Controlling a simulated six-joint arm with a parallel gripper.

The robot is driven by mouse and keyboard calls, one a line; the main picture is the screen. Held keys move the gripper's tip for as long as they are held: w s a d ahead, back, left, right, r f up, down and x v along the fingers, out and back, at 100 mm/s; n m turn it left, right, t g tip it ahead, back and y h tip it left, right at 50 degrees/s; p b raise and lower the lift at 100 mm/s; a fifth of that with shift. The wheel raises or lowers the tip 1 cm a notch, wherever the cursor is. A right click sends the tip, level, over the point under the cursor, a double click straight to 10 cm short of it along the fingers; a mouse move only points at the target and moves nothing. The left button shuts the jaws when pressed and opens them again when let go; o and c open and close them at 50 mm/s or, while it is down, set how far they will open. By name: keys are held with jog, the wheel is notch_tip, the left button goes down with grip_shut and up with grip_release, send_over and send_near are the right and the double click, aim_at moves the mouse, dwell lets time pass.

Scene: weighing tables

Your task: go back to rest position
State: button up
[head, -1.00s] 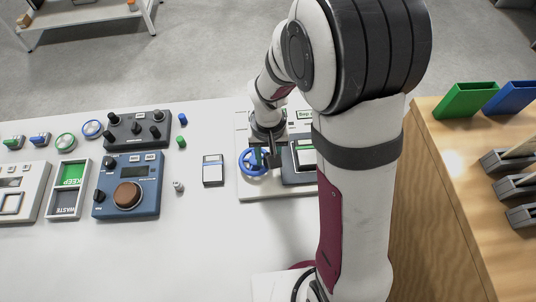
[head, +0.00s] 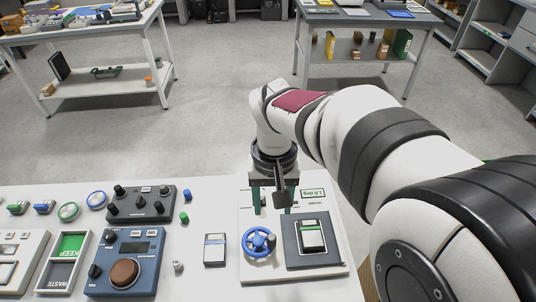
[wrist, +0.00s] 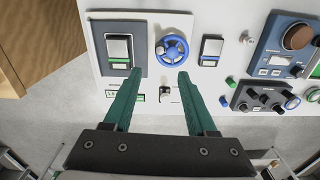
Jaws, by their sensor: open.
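My gripper (head: 272,201) hangs above the back part of a white panel on the table, its two green fingers apart with nothing between them. In the wrist view my gripper (wrist: 160,82) is also open and empty. The panel (head: 325,266) carries a blue handwheel (head: 259,242) and a dark plate (head: 297,262) with a white and green block (head: 312,236). The handwheel also shows in the wrist view (wrist: 172,48), beyond the fingertips and apart from them. My wrist hides part of the panel's back edge.
A small white and blue device (head: 215,250) lies left of the panel. A blue scale box (head: 127,257), a dark knob box (head: 140,205) and a KEEP/WASTE tray (head: 66,262) stand further left. Open floor (head: 215,120) lies behind the table, before two further tables.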

jog(key=s+d+m+y, duration=0.1)
jog(key=s+d+m, duration=0.2)
jog(key=s, duration=1.6)
jog(key=shift+m+y, duration=0.4)
jog(key=shift+m, duration=0.6)
jog(key=shift+w+r, duration=0.1)
jog(key=r+n+h, duration=0.1)
jog(key=n+h, duration=0.1)
jog(key=n, duration=0.7)
send_over(272, 237)
notch_tip(272, 237, down, 15)
jog(key=shift+r, duration=0.15)
jog(key=shift+f, duration=0.4)
